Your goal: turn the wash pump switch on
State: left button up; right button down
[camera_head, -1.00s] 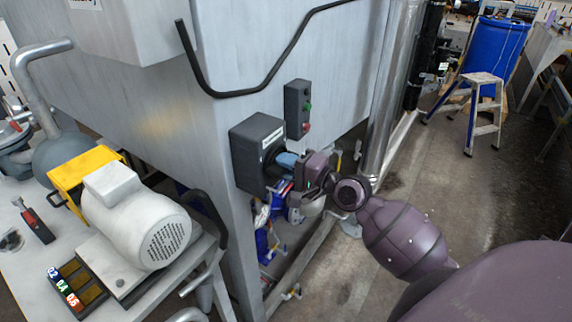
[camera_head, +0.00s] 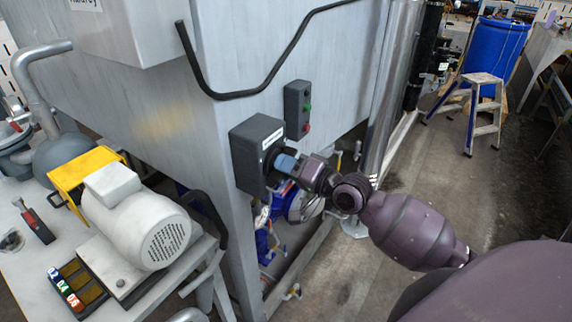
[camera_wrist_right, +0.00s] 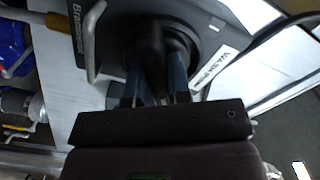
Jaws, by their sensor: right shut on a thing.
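The wash pump switch is a dark grey box (camera_head: 248,150) on the corner of the grey metal cabinet. In the right wrist view its label (camera_wrist_right: 216,66) reads as wash pump, and its black knob (camera_wrist_right: 150,48) sits in a round dark base. My right gripper (camera_head: 282,163) is at the front of the box. In the right wrist view its blue fingers (camera_wrist_right: 155,80) are shut on the knob, one on each side. In the head view the gripper hides most of the knob. My left gripper is not in view.
A smaller box with green and red buttons (camera_head: 297,110) is just right of the switch. A bent black rod (camera_head: 245,92) runs above. A white motor (camera_head: 135,220) stands on the bench at left. A step stool (camera_head: 485,105) and blue barrel (camera_head: 497,50) stand behind at right.

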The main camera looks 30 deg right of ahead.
jog(key=n+p, duration=0.2)
jog(key=n, duration=0.3)
jog(key=shift+n, duration=0.3)
jog(key=n+p, duration=0.1)
jog(key=n, duration=0.2)
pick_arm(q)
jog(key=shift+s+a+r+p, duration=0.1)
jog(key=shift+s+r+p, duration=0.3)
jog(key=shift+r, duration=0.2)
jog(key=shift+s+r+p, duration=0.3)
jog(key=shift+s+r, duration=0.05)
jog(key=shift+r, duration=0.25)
pick_arm(e)
jog(key=shift+n, duration=1.3)
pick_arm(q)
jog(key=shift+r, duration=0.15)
pick_arm(e)
jog(key=shift+n, duration=0.3)
jog(key=c, duration=1.1)
grip_release()
jog(key=shift+o, duration=0.2)
pick_arm(q)
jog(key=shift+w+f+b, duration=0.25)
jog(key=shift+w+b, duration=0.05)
jog(key=shift+b, duration=0.4)
pick_arm(e)
jog(key=v, duration=1.1)
